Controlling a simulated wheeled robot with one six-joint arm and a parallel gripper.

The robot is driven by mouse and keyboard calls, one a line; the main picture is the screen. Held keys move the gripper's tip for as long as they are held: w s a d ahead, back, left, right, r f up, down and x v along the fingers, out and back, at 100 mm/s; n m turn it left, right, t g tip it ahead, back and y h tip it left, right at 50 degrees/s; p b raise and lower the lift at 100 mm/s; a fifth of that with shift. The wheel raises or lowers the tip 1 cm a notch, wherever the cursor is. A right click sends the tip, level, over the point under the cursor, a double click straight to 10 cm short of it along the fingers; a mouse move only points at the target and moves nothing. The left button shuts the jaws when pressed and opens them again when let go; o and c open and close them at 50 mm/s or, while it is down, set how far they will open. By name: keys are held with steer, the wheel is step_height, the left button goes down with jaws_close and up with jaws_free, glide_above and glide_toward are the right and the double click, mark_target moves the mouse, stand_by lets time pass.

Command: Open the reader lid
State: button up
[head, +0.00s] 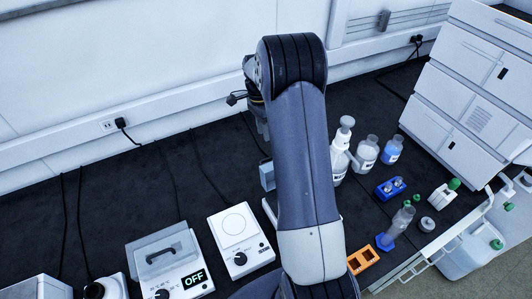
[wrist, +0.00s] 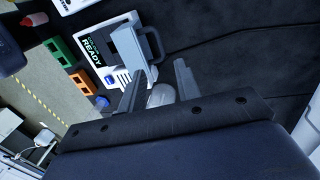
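The reader (wrist: 92,70) shows in the wrist view as a white device with a dark screen that says READY. A grey block-like lid (wrist: 126,50) with a dark loop handle (wrist: 158,43) is on it. I cannot tell from this angle whether the lid is fully down. My gripper (wrist: 160,85) is open, its two fingers apart, below the lid and handle in the wrist view. A pale rounded shape shows between the finger bases; I cannot tell what it is. In the head view my arm hides most of the reader and the gripper.
In the head view, a lidded device reading OFF (head: 193,277) and a white dial plate device (head: 240,240) stand left of my arm. Bottles (head: 366,152), a blue rack (head: 390,188) and an orange rack (head: 362,258) stand right. White stacked units (head: 470,90) are at far right.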

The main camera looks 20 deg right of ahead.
steer(key=f+b, duration=0.1)
steer(key=f, duration=0.2)
steer(key=s+f+b, duration=0.1)
steer(key=f+b, duration=0.1)
steer(key=f, duration=0.1)
steer(key=f+b, duration=0.1)
steer(key=f, duration=0.3)
steer(key=shift+s, duration=0.35)
jaws_close()
steer(key=shift+r, duration=0.1)
